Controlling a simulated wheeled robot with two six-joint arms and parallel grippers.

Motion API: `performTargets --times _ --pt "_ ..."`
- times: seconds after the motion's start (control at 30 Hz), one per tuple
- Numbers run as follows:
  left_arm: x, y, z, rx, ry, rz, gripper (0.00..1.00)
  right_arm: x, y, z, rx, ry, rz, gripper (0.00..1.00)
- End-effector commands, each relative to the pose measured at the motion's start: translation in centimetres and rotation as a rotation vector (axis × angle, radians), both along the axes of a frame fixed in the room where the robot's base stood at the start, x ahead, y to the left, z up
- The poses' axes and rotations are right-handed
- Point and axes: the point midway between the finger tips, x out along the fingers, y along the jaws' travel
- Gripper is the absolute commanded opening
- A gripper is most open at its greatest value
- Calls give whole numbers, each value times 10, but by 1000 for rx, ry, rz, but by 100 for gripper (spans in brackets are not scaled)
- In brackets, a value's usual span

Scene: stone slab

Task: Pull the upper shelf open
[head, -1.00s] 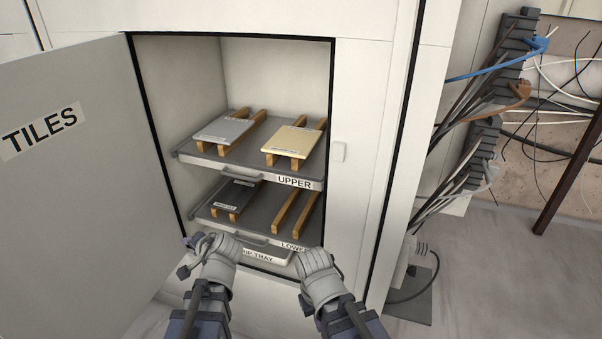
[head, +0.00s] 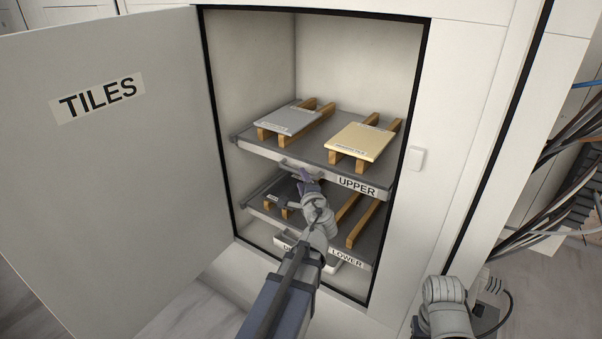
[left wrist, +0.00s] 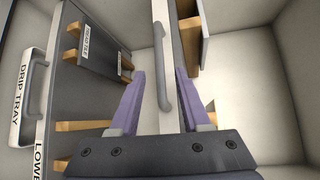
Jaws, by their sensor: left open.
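The upper shelf (head: 357,187), labelled UPPER, is a grey tray inside the open cabinet, with a grey bar handle (head: 300,170) on its front edge. My left gripper (head: 306,181) is in front of this handle, its hand partly hiding the shelves below. In the left wrist view, the purple fingers (left wrist: 161,100) are open, with the upper shelf's handle (left wrist: 160,72) showing between them. I cannot tell whether they touch it. My right gripper (head: 444,290) is at the lower right, away from the shelf; its fingers are not clear.
A grey tile (head: 288,122) and a cream tile (head: 361,142) lie on wooden bars on the upper shelf. The lower shelf (head: 347,259) and drip tray (head: 286,243) are below. The TILES door (head: 110,190) stands open at left. Cables (head: 575,150) hang at right.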

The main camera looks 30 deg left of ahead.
Motion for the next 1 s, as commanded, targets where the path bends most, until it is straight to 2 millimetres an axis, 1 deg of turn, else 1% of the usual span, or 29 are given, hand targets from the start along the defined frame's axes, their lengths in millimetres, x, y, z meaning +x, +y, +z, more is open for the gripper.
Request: performTargets --times 0.03,0.2,0.37,0.5,0.7,0.77,1.0 --pt "7 5 -2 0 1 2 47 0 0 -2 0 0 0 0" --pt "27 22 -6 0 0 2 47 0 0 -6 0 0 0 0" --pt "44 37 -9 -1 0 1 47 0 0 -9 0 0 0 0" --pt "48 42 -10 -1 0 1 47 0 0 -10 0 0 0 0" --pt "47 42 -10 -1 0 0 47 0 0 -9 0 0 0 0" --pt "47 42 -10 -1 0 0 41 0 0 -9 0 0 0 0" --pt "47 42 -10 -1 0 0 14 0 0 -9 0 0 0 0"
